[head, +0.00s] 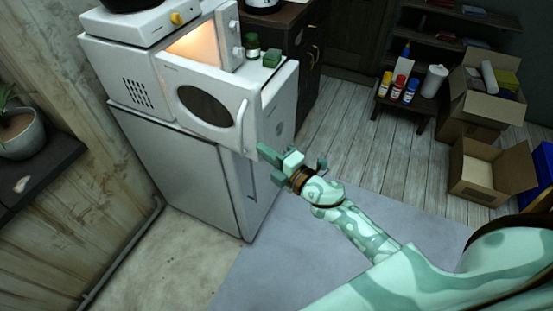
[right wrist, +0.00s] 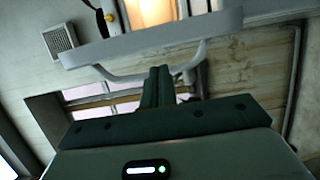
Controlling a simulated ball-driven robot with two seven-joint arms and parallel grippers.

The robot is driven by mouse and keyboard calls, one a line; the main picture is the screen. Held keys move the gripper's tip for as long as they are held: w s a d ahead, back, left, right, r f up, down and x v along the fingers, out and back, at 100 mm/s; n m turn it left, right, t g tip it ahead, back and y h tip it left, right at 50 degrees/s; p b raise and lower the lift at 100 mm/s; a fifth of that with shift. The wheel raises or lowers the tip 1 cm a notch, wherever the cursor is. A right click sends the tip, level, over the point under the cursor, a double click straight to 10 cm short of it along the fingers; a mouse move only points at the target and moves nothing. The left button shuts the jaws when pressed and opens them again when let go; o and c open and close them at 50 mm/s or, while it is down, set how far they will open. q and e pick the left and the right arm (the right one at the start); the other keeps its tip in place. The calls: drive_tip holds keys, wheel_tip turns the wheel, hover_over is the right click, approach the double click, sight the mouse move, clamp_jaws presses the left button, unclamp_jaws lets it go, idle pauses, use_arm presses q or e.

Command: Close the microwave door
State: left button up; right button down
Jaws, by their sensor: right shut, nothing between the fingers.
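The white microwave (head: 125,90) stands on top of a white fridge. Its door (head: 188,97) is swung open, with a dark oval window and a curved handle (head: 241,125) at its right end. Warm light shows in the cavity (head: 197,46) behind the door. My right gripper (head: 266,153) is shut and empty, just right of and below the handle. In the right wrist view the closed fingers (right wrist: 158,82) overlap the handle (right wrist: 188,66) below the pale door edge (right wrist: 150,38); I cannot tell whether they touch. My left gripper is not in view.
The white fridge (head: 175,165) stands below the microwave. Green jars (head: 271,58) stand behind the door's right end. A low stool with bottles (head: 397,87) and cardboard boxes (head: 490,173) are at the right. The floor beside the fridge is clear.

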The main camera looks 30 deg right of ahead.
drive_tip(key=shift+x, duration=2)
drive_tip(key=shift+f, duration=0.1)
